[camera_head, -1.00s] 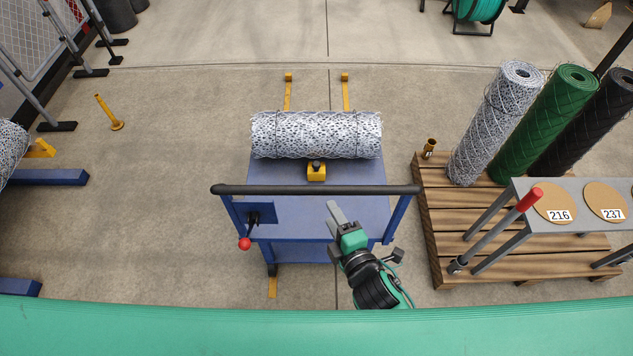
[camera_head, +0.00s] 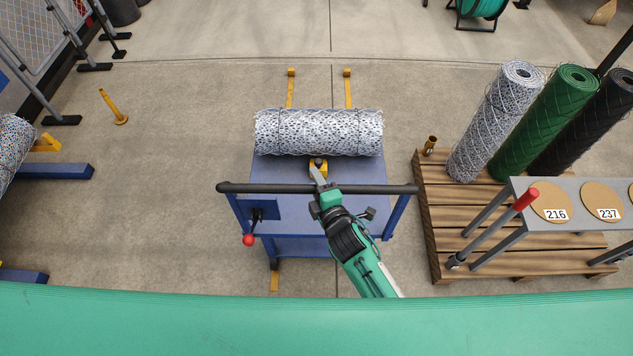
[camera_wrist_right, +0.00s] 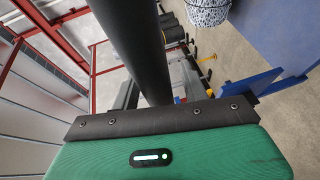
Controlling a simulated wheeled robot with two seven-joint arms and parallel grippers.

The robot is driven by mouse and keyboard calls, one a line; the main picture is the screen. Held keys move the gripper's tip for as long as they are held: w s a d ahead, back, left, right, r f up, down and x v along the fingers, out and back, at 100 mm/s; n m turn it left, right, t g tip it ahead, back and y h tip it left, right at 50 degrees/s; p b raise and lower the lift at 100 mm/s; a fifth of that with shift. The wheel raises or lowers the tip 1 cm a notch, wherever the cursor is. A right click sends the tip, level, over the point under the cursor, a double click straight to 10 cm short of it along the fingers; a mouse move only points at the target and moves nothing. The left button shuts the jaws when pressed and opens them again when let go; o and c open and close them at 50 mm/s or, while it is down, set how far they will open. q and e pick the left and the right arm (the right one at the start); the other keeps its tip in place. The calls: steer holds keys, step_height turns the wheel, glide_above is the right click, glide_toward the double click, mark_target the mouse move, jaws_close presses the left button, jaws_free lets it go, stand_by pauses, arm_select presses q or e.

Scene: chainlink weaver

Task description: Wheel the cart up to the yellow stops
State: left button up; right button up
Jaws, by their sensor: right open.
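The blue cart (camera_head: 285,175) stands on the floor with its black push bar (camera_head: 265,188) on the near side. In the right wrist view the dark bar (camera_wrist_right: 138,45) runs close in front of the palm. My left gripper is out of view.
A wooden pallet (camera_head: 433,220) with upright mesh rolls stands close on the right, with a grey rack (camera_head: 575,215) in front. A red-knobbed lever (camera_head: 249,239) is on the cart. Floor ahead of the cart is clear.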

jaws_close()
steer(key=shift+w, duration=0.1)
